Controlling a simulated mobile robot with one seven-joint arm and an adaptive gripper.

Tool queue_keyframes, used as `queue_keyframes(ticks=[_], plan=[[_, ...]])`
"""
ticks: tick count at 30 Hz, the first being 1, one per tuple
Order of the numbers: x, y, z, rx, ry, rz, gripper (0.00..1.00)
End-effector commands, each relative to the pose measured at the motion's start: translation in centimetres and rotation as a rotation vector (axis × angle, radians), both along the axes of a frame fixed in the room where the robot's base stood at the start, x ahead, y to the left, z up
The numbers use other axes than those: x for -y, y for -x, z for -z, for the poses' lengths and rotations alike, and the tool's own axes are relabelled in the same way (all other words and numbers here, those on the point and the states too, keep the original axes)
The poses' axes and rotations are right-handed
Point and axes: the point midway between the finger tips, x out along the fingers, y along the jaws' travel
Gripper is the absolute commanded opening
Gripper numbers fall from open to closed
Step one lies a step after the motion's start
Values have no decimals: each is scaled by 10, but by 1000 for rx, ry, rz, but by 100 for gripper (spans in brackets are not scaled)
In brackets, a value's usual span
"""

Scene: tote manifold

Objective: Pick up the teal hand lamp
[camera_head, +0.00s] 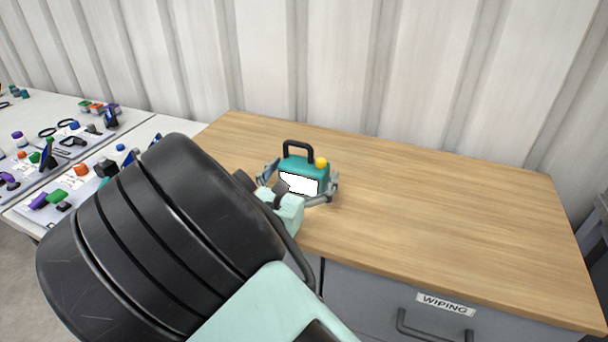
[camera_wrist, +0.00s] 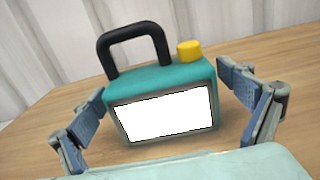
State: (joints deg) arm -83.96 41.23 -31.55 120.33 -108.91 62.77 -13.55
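The teal hand lamp (camera_head: 312,168) stands upright on the wooden worktop, with a black handle on top, a yellow knob and a bright white front panel. It also fills the middle of the wrist view (camera_wrist: 165,103). My gripper (camera_head: 299,186) is open, with one finger on each side of the lamp. My arm covers part of the worktop's left side in the head view.
The wooden worktop (camera_head: 450,210) is bare to the right of the lamp. A grey drawer labelled WIPING (camera_head: 445,304) is below its front edge. A corrugated wall (camera_head: 420,70) stands behind. White tables (camera_head: 150,130) at left hold many small coloured items.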

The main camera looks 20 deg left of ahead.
Motion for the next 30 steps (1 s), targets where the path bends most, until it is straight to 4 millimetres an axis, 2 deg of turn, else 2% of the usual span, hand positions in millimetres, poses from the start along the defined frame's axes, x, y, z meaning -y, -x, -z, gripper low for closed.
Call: queue_keyframes(ticks=[2, 12, 23, 26, 30], plan=[[0, 0, 0, 0, 0, 0, 82], [0, 0, 0, 0, 0, 0, 45], [0, 0, -6, 2, -3, 0, 44], [0, 0, -14, 2, -4, 0, 44], [0, 0, -34, 3, -6, 0, 44]])
